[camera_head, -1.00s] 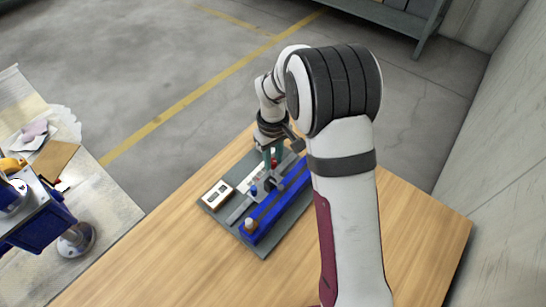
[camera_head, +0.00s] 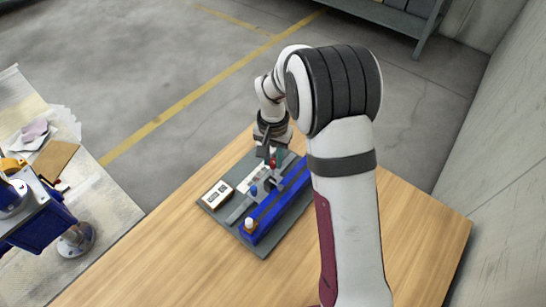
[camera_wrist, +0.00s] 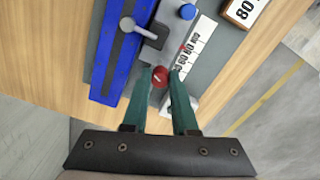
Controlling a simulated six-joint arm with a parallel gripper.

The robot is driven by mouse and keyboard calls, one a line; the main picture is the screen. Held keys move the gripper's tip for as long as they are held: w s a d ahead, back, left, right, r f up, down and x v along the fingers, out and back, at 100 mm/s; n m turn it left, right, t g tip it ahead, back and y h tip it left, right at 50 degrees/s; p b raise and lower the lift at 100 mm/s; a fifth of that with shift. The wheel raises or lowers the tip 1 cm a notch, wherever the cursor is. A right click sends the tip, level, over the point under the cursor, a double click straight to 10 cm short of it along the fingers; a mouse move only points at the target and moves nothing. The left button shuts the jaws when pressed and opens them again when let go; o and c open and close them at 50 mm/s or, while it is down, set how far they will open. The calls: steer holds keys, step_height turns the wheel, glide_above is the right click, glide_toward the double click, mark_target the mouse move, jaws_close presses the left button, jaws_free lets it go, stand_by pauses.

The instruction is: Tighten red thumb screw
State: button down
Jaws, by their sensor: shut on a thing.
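The red thumb screw (camera_wrist: 160,77) sits between the tips of my gripper's two green fingers in the wrist view, at the near end of the grey slide. My gripper (camera_wrist: 162,82) is shut on it from both sides. In the head view the red of the screw (camera_head: 272,163) shows as a small spot just below my gripper (camera_head: 270,154). The fingers hide part of the screw, and its thread is out of sight. The grey slide (camera_wrist: 156,51) lies beside the long blue rail (camera_wrist: 116,62).
A blue knob (camera_wrist: 187,11) and a grey lever (camera_wrist: 145,31) stand close by. A scale strip (camera_wrist: 194,47) with numbers runs alongside. A block with a number display (camera_wrist: 245,10) sits on the dark base plate (camera_head: 265,249). The wooden table (camera_head: 180,240) around it is bare.

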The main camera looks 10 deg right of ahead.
mark_target(273, 161)
steer(key=m, duration=1.2)
steer(key=shift+m, duration=0.4)
stand_by(0.3)
steer(key=c, duration=0.7)
jaws_free()
step_height(273, 161, up, 16)
steer(key=shift+f, duration=0.1)
